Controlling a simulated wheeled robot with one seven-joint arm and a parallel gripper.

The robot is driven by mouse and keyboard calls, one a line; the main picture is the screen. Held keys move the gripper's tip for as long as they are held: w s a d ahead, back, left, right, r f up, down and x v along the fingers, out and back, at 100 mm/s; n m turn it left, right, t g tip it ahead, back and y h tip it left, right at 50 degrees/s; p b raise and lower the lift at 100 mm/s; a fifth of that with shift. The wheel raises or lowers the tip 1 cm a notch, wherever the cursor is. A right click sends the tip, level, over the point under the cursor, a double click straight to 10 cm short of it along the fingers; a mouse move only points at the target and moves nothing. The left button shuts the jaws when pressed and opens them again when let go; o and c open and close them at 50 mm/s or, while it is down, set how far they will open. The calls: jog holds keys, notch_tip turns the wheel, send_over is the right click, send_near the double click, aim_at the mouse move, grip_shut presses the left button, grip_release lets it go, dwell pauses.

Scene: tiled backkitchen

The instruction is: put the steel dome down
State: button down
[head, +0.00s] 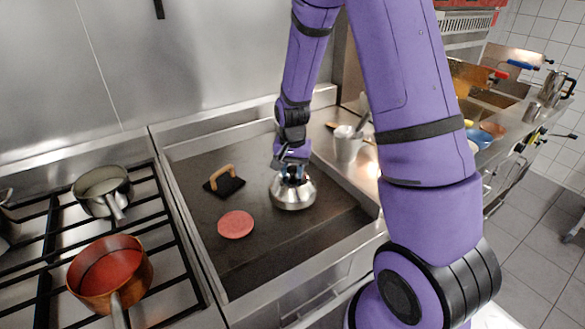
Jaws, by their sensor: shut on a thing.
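The steel dome (293,194) is a shiny, low rounded cover at the right part of the dark griddle plate (260,245). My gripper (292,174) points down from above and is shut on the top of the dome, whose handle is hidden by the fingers. The dome is upright. Its rim appears at or very close to the griddle surface; I cannot tell whether it touches.
A pink round patty (236,224) lies left of the dome. A black press with a wooden handle (223,181) lies behind the patty. A stove with a copper pan (108,275) and a grey pot (101,188) is at left. A white container (347,147) stands right of the griddle.

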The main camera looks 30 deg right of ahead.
jog(key=shift+f, duration=0.25)
jog(key=c, duration=0.8)
grip_release()
jog(key=shift+o, duration=0.2)
notch_tip(320, 180, up, 14)
jog(key=f, duration=0.1)
jog(key=s+a+r+n+t, duration=0.3)
jog(key=s+a+r+n, duration=0.1)
jog(key=s+r, duration=0.8)
jog(key=s+a+r+n+t, duration=0.2)
jog(key=s+r+n, duration=0.2)
jog(key=s, duration=0.8)
jog(key=shift+s+a+r+n, duration=0.35)
jog(key=shift+a+r+n, duration=0.05)
jog(key=shift+r, duration=0.55)
